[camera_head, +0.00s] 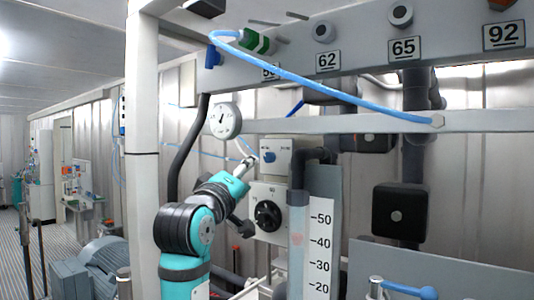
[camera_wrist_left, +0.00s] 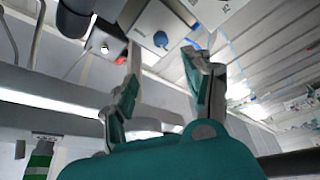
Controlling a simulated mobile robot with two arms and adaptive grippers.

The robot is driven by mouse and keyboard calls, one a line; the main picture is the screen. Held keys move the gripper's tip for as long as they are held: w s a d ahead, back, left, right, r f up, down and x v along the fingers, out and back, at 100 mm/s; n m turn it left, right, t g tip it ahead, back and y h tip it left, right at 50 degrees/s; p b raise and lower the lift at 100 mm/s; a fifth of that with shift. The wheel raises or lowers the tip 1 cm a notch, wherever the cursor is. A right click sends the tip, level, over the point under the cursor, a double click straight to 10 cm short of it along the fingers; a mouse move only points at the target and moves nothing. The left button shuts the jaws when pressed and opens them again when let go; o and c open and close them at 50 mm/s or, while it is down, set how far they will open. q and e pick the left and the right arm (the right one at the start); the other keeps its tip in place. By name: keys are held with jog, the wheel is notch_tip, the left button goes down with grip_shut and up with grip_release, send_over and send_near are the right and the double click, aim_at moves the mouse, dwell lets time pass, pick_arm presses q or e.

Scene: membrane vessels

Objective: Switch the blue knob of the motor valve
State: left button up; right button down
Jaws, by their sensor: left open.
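The motor valve is a light grey box (camera_head: 276,163) on the panel, left of the dark pipe. Its blue knob (camera_head: 269,157) is on the upper front. The knob also shows in the left wrist view (camera_wrist_left: 160,39), near the top and beyond the fingertips. My left gripper (camera_head: 248,163) is just left of the box in the head view. In the left wrist view the gripper (camera_wrist_left: 160,68) has its two fingers spread, with nothing between them, and the knob lies ahead of the gap. I see no contact with the knob. My right gripper is not in view.
A control box with a black round dial (camera_head: 267,215) sits below the valve. A pressure gauge (camera_head: 223,121) is above left. A clear column with a scale (camera_head: 319,240) stands to the right. A blue hose (camera_head: 330,91) crosses above.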

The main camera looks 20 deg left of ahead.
aim_at(267, 158)
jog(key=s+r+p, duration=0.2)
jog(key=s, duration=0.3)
pick_arm(q)
jog(key=p+x, duration=0.4)
jog(key=x, duration=0.9)
jog(key=shift+w+f, duration=0.15)
jog(key=shift+w+d, duration=0.1)
jog(key=shift+w, duration=0.25)
jog(key=shift+w+p, duration=0.4)
jog(key=shift+w, duration=0.2)
jog(key=shift+s, duration=0.1)
jog(key=c, duration=0.6)
grip_shut()
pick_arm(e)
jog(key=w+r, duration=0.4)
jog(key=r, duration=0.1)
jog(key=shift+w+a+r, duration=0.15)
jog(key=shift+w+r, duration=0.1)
